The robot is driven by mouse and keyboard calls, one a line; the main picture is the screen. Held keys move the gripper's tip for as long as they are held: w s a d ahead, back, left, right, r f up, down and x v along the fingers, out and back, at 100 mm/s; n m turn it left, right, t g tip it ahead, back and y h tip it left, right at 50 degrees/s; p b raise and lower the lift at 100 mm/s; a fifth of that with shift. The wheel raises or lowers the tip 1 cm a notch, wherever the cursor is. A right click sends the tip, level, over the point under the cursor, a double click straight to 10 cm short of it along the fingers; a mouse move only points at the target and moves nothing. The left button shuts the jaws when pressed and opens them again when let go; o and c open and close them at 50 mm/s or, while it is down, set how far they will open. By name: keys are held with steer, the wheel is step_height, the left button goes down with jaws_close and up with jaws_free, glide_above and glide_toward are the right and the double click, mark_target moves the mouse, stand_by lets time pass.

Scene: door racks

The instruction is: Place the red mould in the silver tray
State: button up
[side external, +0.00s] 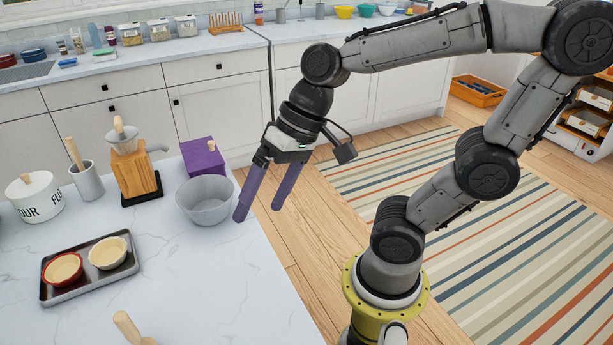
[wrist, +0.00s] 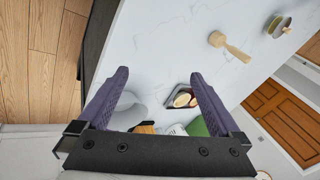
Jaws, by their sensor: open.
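The red mould (side external: 62,270), with a pale inside, sits in the left part of the dark grey metal tray (side external: 100,280) on the white marble counter. A cream mould (side external: 108,252) sits beside it in the same tray. My gripper (side external: 259,210) is open and empty, fingers pointing down, near the counter's right edge and right of the grey bowl (side external: 206,200). It is well apart from the tray and moulds. In the wrist view the tray (wrist: 170,88) shows between the purple fingers (wrist: 160,73), near the right one, with the moulds small inside.
A purple box (side external: 203,157), a wooden block stand (side external: 134,172), a utensil pot (side external: 87,182) and a flour canister (side external: 35,197) line the back. A wooden-handled utensil (side external: 130,328) lies in front. The counter's middle (side external: 190,270) is clear.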

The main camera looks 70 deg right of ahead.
steer(key=s+d+n+t+h, duration=0.1)
steer(key=s+d+n+h, duration=0.3)
steer(key=d, duration=0.3)
steer(key=shift+s+r+t, duration=0.15)
steer(key=shift+s+t, duration=0.15)
steer(key=shift+s, duration=0.1)
steer(key=shift+d, duration=0.1)
stand_by(0.5)
